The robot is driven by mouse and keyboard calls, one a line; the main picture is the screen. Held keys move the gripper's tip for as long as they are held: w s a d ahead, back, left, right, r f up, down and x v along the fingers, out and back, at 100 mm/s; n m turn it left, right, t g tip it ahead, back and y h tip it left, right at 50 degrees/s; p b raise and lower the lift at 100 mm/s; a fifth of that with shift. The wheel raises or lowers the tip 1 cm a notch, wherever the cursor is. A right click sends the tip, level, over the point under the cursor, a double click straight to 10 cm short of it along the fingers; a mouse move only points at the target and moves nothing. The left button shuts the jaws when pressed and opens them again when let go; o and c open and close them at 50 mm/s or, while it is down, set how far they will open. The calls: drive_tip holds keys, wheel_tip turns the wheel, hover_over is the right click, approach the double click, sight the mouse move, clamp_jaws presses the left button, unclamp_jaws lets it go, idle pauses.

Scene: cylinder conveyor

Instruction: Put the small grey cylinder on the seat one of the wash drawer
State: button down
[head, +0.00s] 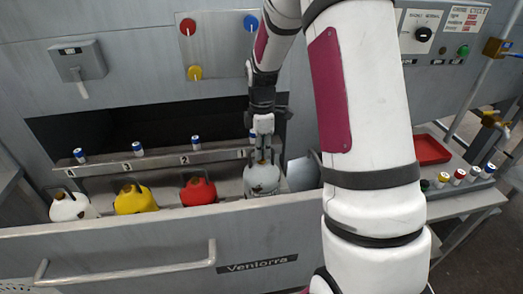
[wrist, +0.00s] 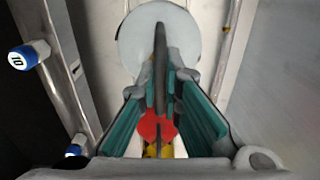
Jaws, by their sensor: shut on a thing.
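The small grey cylinder (head: 262,179) is under my gripper (head: 263,152), at the right end of the row in the wash drawer (head: 150,235), by the label 1. My gripper is shut on its dark upright handle. In the wrist view my gripper (wrist: 162,88) has its teal fingers either side of that handle, and the pale round cylinder (wrist: 135,40) shows beyond it. The cylinder looks upright. The drawer front hides its foot, so I cannot tell whether it rests on seat one.
White (head: 70,206), yellow (head: 134,200) and red (head: 198,191) cylinders stand left in the drawer. Small blue-topped cylinders (head: 138,149) line the ledge behind. On the right are a red tray (head: 431,149) and several small capped cylinders (head: 458,177). My arm hides the drawer's right part.

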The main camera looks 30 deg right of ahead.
sight(262, 162)
drive_tip(key=shift+f, duration=2.45)
drive_tip(key=c, duration=1.8)
unclamp_jaws()
drive_tip(key=shift+f, duration=0.15)
drive_tip(key=shift+o, duration=0.2)
